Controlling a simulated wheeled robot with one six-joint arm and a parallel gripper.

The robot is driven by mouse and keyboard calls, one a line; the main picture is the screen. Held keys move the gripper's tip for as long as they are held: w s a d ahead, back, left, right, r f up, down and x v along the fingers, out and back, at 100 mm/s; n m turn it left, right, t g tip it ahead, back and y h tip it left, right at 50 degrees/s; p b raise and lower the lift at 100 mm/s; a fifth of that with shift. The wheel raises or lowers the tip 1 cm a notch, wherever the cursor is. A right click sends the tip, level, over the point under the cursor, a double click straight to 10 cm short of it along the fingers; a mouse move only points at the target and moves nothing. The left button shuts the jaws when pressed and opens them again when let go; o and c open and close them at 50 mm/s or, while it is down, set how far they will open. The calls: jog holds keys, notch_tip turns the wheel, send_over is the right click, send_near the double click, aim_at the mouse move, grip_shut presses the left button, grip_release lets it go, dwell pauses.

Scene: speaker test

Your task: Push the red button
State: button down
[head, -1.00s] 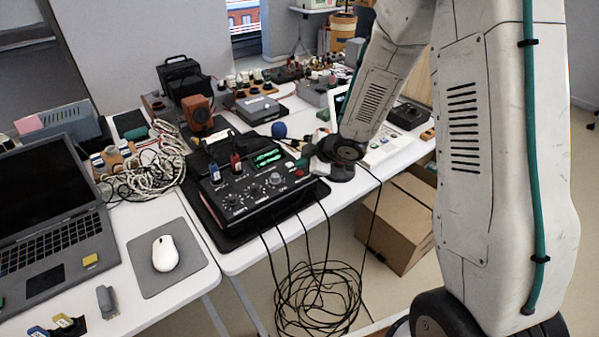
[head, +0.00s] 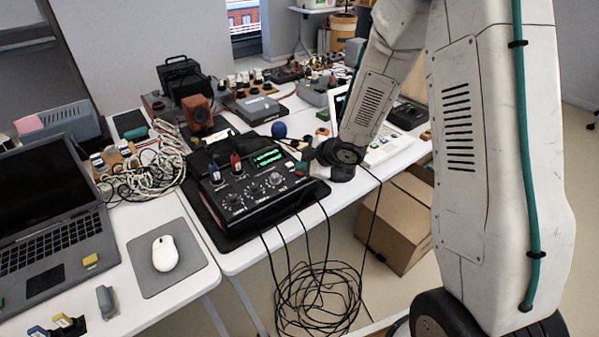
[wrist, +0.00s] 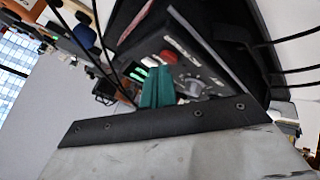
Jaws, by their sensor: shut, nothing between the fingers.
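The red button (wrist: 169,57) sits on the black control box (head: 240,218), and in the wrist view it shows just beyond my fingertips. My gripper (wrist: 158,76) has teal fingers, shut and empty. They are close to the panel beside the button; I cannot tell whether they touch it.
Silver knobs, green displays, and blue and red plugs are on the box. Black cables (head: 318,295) hang off the table's front edge. A laptop (head: 50,220) and a white mouse (head: 165,253) are at the left.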

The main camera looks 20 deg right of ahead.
jog(key=shift+f, duration=0.35)
jog(key=shift+r, duration=0.15)
dwell(0.3)
jog(key=shift+r, duration=0.8)
jog(key=shift+r, duration=3)
